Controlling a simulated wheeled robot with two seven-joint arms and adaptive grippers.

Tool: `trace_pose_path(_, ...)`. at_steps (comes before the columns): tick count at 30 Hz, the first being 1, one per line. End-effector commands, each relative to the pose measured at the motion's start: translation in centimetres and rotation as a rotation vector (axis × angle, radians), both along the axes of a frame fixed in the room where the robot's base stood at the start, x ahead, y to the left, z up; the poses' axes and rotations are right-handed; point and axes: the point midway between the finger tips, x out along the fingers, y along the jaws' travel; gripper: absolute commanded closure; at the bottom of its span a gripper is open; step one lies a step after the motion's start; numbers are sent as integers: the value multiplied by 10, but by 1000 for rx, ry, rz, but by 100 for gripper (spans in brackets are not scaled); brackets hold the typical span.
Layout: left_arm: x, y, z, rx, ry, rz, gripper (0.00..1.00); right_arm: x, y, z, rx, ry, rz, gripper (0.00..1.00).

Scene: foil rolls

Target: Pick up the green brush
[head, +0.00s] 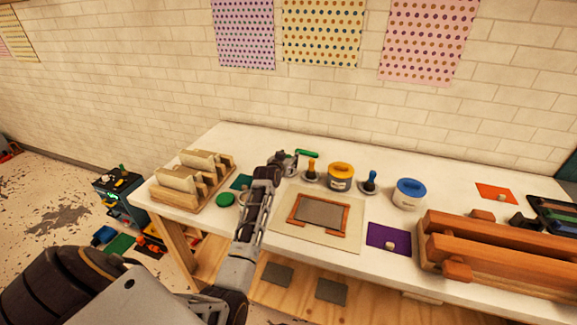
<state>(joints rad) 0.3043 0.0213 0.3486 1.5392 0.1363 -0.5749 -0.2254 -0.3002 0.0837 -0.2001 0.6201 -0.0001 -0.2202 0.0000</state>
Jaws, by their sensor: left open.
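The green brush (309,153) lies toward the back of the white table, and only a short green length of it shows. My left gripper (293,158) reaches in from the lower left, and its fingertips are right at the left end of the green piece. The gripper is open. The part of the brush near the fingers is hidden by the gripper, and I cannot tell whether they touch. My right gripper is not in view.
An orange-handled tool (311,169), a yellow tub (341,176), a blue-handled tool (370,182) and a blue tub (409,193) stand right of the gripper. A wooden rack (190,197) is left. A framed grey plate (319,212) lies in front. Wooden beams (500,247) fill the right.

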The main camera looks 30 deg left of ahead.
Motion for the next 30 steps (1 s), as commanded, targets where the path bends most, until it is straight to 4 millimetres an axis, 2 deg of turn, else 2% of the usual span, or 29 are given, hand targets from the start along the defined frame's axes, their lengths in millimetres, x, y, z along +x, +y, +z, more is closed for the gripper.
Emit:
trace_pose_path(19, 5, 1, -2, 0, 0, 0, 53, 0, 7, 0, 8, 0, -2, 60)
trace_pose_path(30, 5, 1, -2, 0, 0, 0, 100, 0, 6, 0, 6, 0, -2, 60)
